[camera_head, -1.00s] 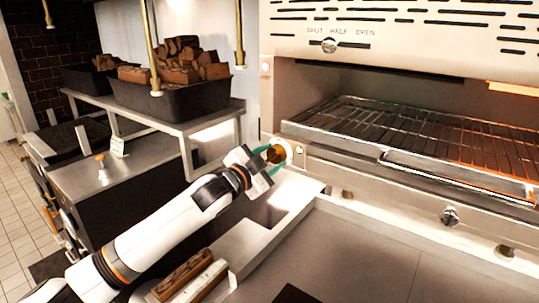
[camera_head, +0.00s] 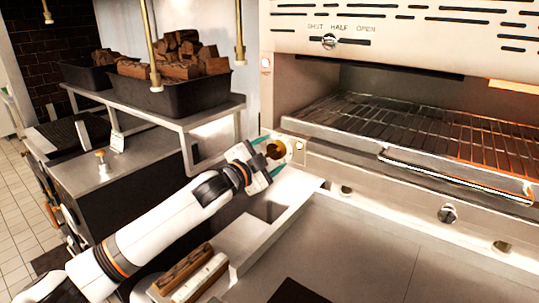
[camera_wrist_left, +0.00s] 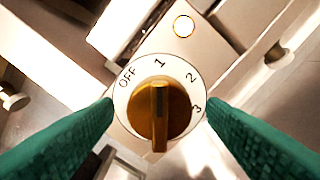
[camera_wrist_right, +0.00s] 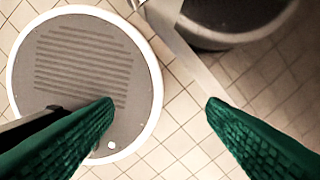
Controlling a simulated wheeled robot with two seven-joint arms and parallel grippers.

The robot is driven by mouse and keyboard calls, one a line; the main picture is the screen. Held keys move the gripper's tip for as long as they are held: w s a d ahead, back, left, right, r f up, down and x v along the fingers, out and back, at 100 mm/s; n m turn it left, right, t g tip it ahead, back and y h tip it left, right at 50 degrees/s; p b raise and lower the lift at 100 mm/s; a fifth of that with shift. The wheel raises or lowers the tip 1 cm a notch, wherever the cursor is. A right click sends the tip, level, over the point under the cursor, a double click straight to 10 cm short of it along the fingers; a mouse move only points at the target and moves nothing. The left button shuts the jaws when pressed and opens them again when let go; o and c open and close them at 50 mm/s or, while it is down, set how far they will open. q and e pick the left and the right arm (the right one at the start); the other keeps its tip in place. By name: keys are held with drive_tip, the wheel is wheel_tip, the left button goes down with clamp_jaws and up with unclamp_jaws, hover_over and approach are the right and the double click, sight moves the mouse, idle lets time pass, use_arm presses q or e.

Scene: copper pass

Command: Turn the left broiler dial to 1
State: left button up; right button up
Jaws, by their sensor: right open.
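The left broiler dial (camera_head: 276,149) is a brass knob on a round white plate at the broiler's left front corner. In the left wrist view the dial (camera_wrist_left: 158,108) has OFF, 1, 2 and 3 around it. Its raised ridge stands upright in the picture, its upper end with a dark mark toward the 1. My left gripper (camera_head: 271,155) is open around the knob; in the left wrist view its green fingers (camera_wrist_left: 160,104) stand either side with gaps, apart from the knob. My right gripper (camera_wrist_right: 160,103) is open and empty above the floor, outside the head view.
The broiler's grill rack (camera_head: 360,121) with a front handle lies right of the dial. Further knobs (camera_head: 447,213) sit along the lower front ledge. A black bin of wood (camera_head: 170,97) stands on a shelf at left. Split logs (camera_head: 185,268) lie at the bottom.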

use_arm(q)
drive_tip(key=shift+s+a+f+b, duration=0.1)
drive_tip(key=shift+s+a+b, duration=0.25)
drive_tip(key=shift+s, duration=0.1)
drive_tip(key=b+v, duration=0.3)
drive_tip(key=v, duration=0.8)
